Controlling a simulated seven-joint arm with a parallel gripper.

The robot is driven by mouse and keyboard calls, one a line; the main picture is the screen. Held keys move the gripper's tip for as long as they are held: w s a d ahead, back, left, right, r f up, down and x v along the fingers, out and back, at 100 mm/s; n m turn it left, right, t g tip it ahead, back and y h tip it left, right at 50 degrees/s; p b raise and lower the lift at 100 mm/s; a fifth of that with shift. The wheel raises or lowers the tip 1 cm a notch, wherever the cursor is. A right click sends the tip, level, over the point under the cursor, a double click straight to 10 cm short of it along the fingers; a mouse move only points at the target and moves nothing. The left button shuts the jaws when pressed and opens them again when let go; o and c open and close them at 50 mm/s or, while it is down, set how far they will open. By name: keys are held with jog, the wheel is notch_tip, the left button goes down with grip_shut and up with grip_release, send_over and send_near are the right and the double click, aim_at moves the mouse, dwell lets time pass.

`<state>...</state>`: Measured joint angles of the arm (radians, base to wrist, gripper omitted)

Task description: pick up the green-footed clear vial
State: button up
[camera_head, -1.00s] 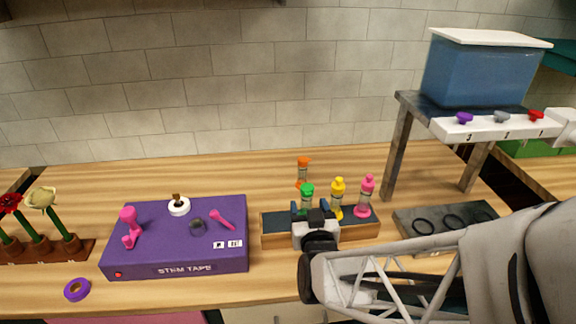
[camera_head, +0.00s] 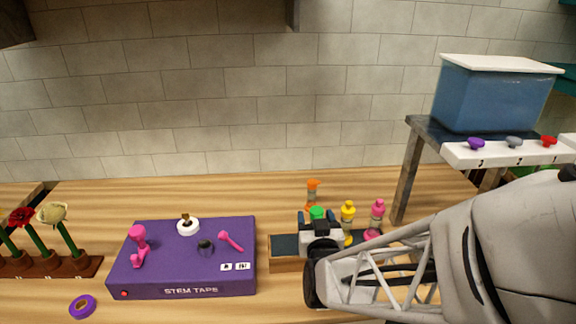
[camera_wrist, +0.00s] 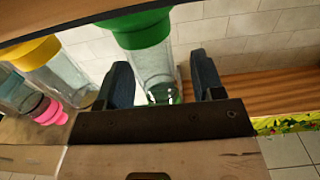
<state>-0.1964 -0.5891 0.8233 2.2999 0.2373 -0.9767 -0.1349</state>
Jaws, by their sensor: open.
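The green-footed clear vial stands upright on the dark-topped wooden rack (camera_head: 285,246). In the head view only its green top (camera_head: 317,212) shows above my gripper (camera_head: 319,226), which hides the rest. In the wrist view its clear body (camera_wrist: 154,64) shows between the two dark fingers of my gripper (camera_wrist: 163,82), with a wide green end (camera_wrist: 140,27) above and a green end near the palm. The fingers are open, with a visible gap on the right side. The left finger looks closer to the glass; contact cannot be told.
Yellow (camera_head: 347,211) and pink (camera_head: 377,209) vials stand right of it on the rack. An orange one (camera_head: 312,188) stands behind. The purple stem tape box (camera_head: 182,266) is to the left. A stand with a blue tank (camera_head: 495,98) rises at right.

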jog(key=shift+w, duration=0.6)
grip_shut()
dwell(0.3)
